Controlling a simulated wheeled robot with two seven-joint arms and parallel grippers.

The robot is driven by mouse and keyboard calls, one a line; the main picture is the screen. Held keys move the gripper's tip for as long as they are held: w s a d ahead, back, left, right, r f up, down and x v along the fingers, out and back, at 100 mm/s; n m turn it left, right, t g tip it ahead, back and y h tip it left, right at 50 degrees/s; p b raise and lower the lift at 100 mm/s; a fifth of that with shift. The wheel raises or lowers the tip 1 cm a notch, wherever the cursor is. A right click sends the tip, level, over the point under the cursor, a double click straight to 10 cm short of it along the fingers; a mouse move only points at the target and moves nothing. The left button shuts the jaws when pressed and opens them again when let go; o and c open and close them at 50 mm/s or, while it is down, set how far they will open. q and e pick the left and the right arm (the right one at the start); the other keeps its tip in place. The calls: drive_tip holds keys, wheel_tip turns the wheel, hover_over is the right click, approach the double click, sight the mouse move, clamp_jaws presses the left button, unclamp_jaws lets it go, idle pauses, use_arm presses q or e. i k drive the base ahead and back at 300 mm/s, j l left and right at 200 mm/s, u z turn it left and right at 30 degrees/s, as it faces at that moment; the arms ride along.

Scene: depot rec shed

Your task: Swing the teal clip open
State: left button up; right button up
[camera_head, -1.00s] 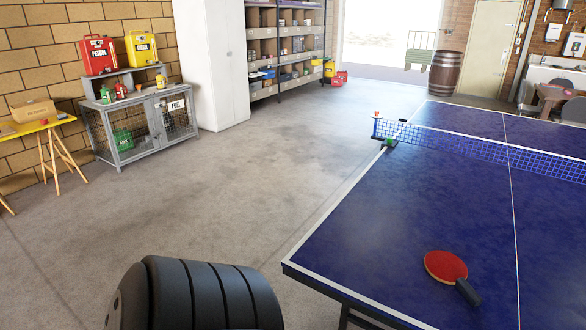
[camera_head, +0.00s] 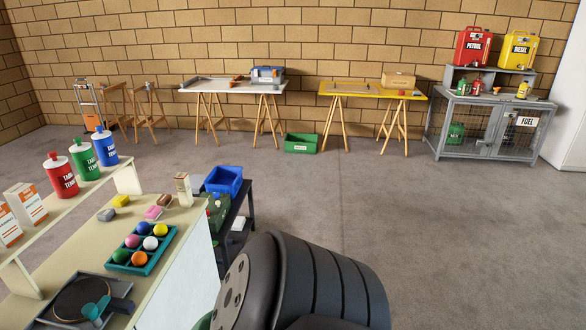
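A small teal piece (camera_head: 96,309) with a rounded end lies over a dark round object (camera_head: 82,298) in a grey tray (camera_head: 123,291), at the near lower left of the camera_head view. It may be the teal clip, but its form and whether it is shut are not clear. The grey tray sits on a cream bench (camera_head: 170,285). Neither of my grippers is in view; only a thick dark part of my own body shows at the bottom middle.
On the bench a teal tray (camera_head: 174,234) holds several coloured balls. Red (camera_head: 61,178), green (camera_head: 84,163) and blue (camera_head: 106,150) bottles stand on its raised shelf. A blue bin (camera_head: 224,181) stands just beyond. Open concrete floor extends right and beyond.

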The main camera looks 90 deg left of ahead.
sight(90, 311)
drive_tip(key=u, duration=4.05)
drive_tip(key=k+l+u, duration=0.1)
drive_tip(key=u, duration=0.35)
drive_tip(key=k+l, duration=0.05)
drive_tip(key=l, duration=0.05)
